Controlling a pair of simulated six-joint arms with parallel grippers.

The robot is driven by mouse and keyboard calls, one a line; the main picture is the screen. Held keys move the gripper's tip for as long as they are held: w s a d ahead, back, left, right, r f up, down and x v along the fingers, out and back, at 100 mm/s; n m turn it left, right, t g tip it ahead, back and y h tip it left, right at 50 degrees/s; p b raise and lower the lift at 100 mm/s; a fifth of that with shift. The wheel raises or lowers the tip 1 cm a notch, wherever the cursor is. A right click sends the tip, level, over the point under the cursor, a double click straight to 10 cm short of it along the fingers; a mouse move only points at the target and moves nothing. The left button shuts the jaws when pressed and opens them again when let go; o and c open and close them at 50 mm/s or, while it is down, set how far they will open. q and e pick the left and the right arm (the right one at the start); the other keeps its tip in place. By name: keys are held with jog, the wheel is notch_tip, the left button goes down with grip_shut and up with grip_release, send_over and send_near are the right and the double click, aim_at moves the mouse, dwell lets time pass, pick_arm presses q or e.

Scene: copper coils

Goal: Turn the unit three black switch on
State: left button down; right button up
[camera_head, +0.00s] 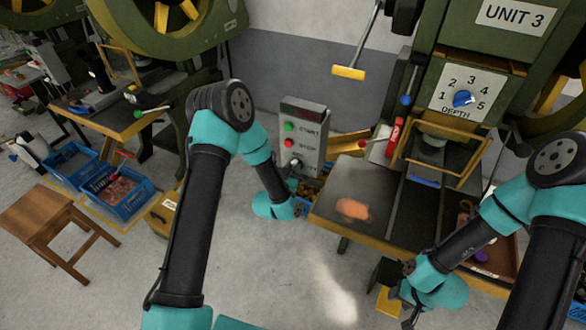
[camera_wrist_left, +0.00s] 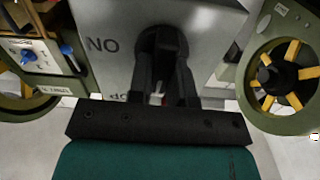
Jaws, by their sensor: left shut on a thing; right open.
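The grey control box (camera_head: 312,126) stands left of the UNIT 3 press, with a green START button (camera_head: 289,126), a red STOP button (camera_head: 289,143) and a black switch (camera_head: 295,163) low on its face. In the left wrist view the box face (camera_wrist_left: 205,38) is upside down, with "NO" (ON) left of the round black switch (camera_wrist_left: 162,40). My left gripper (camera_wrist_left: 161,77) is shut on the switch; its fingers partly cover it, so its exact angle is hard to tell. My right gripper (camera_head: 392,290) is open and empty below the press table's front edge.
The UNIT 3 press has a blue depth dial (camera_head: 462,99) and a red-handled lever (camera_head: 363,143) near the box. Its table (camera_head: 340,235) holds an orange-lit piece (camera_head: 353,209). A wooden stool (camera_head: 50,220) and blue crates (camera_head: 118,190) are left. Floor between is clear.

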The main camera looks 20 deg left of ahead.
pick_arm(q)
jog(key=m, duration=0.4)
jog(key=shift+d, duration=0.15)
jog(key=m, duration=0.4)
jog(key=shift+d+f, duration=0.15)
jog(key=m, duration=0.5)
jog(key=shift+s+f, duration=0.1)
jog(key=shift+f, duration=0.05)
jog(key=m, duration=0.4)
jog(key=shift+d+f, duration=0.1)
jog(key=shift+m, duration=0.3)
jog(key=c, duration=1)
grip_release()
jog(key=shift+c, duration=0.2)
